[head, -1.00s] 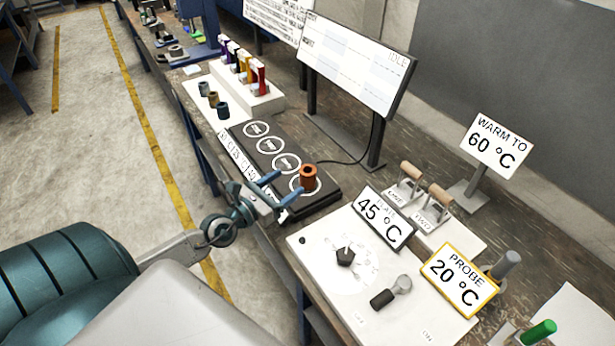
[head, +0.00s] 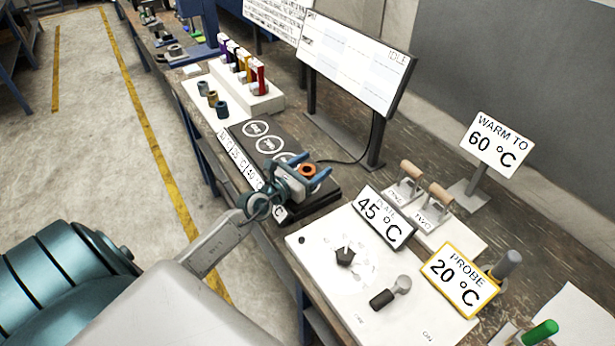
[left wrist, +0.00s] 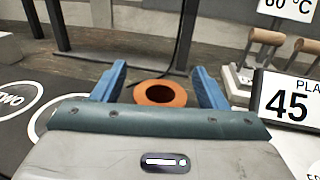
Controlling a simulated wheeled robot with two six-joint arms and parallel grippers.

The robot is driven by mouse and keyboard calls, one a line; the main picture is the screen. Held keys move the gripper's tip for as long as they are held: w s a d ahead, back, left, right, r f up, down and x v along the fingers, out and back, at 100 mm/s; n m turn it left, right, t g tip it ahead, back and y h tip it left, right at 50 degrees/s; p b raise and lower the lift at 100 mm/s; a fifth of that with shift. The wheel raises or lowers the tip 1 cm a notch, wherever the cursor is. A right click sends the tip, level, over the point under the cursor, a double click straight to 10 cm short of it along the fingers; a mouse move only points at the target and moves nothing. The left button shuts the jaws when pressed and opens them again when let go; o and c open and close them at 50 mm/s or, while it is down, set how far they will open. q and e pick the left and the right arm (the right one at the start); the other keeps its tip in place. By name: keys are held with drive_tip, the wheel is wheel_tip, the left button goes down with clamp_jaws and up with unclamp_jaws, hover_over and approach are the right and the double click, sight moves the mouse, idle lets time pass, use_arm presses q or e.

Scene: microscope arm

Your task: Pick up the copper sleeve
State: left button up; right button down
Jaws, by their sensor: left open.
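The copper sleeve (head: 308,170) stands upright on the near right end of the black plate (head: 330,193) with printed circles. Its orange ring top with a dark hole also shows in the left wrist view (left wrist: 160,94). My left gripper (head: 313,170) is open, with its blue fingers on either side of the sleeve. In the left wrist view the fingers (left wrist: 160,82) flank the sleeve, with a gap visible on each side. The lower part of the sleeve is hidden behind the gripper. My right gripper is not in view.
A white control panel (head: 325,285) with a knob and a lever lies to the right, with a 45 °C plate sign (head: 381,218). A monitor (head: 355,62) stands behind. Several small sleeves (head: 212,98) stand on a white strip farther back left.

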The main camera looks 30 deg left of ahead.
use_arm(q)
drive_tip(key=shift+s, duration=0.1)
drive_tip(key=shift+r, duration=0.1)
drive_tip(key=c, duration=1.4)
